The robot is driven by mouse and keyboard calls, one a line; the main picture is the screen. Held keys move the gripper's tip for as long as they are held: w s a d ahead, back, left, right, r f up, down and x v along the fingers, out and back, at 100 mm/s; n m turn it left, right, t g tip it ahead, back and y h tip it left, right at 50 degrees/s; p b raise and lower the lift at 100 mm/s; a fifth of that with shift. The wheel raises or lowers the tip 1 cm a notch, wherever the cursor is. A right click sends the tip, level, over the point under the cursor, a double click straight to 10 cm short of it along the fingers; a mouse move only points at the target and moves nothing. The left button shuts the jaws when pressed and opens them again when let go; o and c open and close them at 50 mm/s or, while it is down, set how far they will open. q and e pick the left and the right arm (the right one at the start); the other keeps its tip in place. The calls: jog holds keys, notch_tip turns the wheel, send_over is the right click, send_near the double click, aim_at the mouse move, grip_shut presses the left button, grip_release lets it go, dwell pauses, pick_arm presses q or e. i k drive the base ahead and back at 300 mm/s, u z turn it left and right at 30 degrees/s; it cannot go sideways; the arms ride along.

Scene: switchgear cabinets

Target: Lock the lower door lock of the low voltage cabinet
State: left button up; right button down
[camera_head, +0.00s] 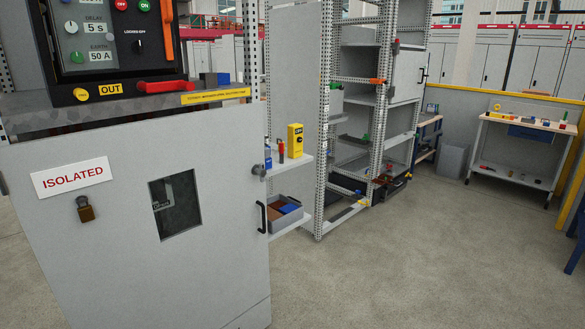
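A grey cabinet door (110,240) fills the lower left, with an ISOLATED sign (72,177), a hanging brass padlock (85,209) and a dark window (175,208). Neither of my grippers is in view.
A black control panel (118,40) sits above the near door. Shelves beside it hold a yellow device (295,141) and a grey bin (285,212). A workbench (520,150) stands at the back right, near a yellow rail (572,175). The floor (430,260) at the right is clear.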

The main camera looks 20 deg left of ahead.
aim_at(261, 172)
jog(key=z, duration=0.6)
jog(key=i, duration=2.45)
jog(key=u, duration=1.4)
jog(key=i, duration=0.85)
jog(key=u, duration=0.85)
